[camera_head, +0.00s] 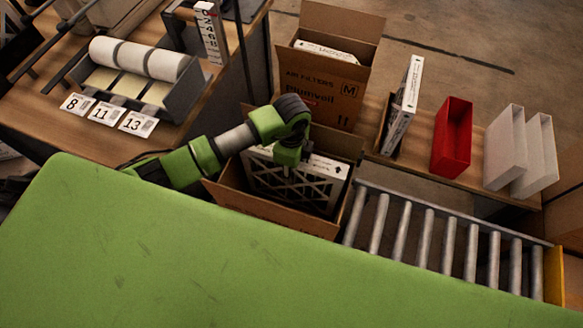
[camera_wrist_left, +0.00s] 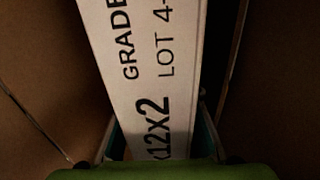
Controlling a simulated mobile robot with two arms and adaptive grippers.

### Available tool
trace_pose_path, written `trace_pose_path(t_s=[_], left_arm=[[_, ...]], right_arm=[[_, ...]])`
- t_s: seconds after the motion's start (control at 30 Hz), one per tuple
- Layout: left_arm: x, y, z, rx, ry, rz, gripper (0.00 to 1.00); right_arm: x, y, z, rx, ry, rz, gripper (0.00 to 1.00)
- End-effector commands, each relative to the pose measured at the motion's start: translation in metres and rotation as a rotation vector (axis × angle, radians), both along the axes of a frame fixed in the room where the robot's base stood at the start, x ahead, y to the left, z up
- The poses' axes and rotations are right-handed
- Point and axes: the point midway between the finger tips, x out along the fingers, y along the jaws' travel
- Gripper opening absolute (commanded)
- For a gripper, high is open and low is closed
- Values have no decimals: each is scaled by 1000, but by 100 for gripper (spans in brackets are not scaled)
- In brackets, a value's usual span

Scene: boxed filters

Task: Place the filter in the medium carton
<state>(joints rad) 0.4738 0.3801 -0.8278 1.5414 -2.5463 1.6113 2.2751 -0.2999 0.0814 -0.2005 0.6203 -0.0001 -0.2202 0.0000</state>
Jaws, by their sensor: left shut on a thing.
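The filter (camera_head: 285,185) has a white frame with printed edge and a dark lattice face. It stands upright inside an open brown carton (camera_head: 275,212) in the middle of the head view, its top edge near the rim. My left gripper (camera_head: 290,168) is shut on its top edge. In the left wrist view the filter's white edge (camera_wrist_left: 140,70) reads "GRADE", "LOT 4-" and "x12x2", with brown carton walls on both sides. A second carton (camera_head: 318,95), marked "M", stands open behind, holding a white boxed filter (camera_head: 325,50). The filter's bottom is hidden.
A roller conveyor (camera_head: 440,240) lies right of the front carton. A shelf behind it holds an upright filter (camera_head: 405,105), a red bin (camera_head: 452,137) and white bins (camera_head: 505,147). Label rolls (camera_head: 138,60) and number cards (camera_head: 107,112) are on the left bench.

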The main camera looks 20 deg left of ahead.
Motion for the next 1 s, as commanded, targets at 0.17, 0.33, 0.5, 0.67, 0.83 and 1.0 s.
trace_pose_path(t_s=[0.17, 0.33, 0.5, 0.67, 0.83, 1.0], left_arm=[[0, 0, -6, -1, -1, -1, 0], [0, 0, -6, -1, 0, 0, 41], [0, 0, -6, 0, 0, 0, 47], [0, 0, -6, 0, 0, 0, 47], [0, 0, 7, 0, 0, 0, 47], [1, -1, 34, -2, -5, -2, 47]], right_arm=[[-1, -1, -5, -1, 1, 0, 40], [-1, -1, -4, -1, 1, -1, 40], [-1, -1, -4, -1, 1, -1, 40], [-1, -1, -4, -1, 1, -1, 40], [-1, -1, 6, 0, 1, -1, 40], [-1, 0, -2, 0, 1, -1, 40]])
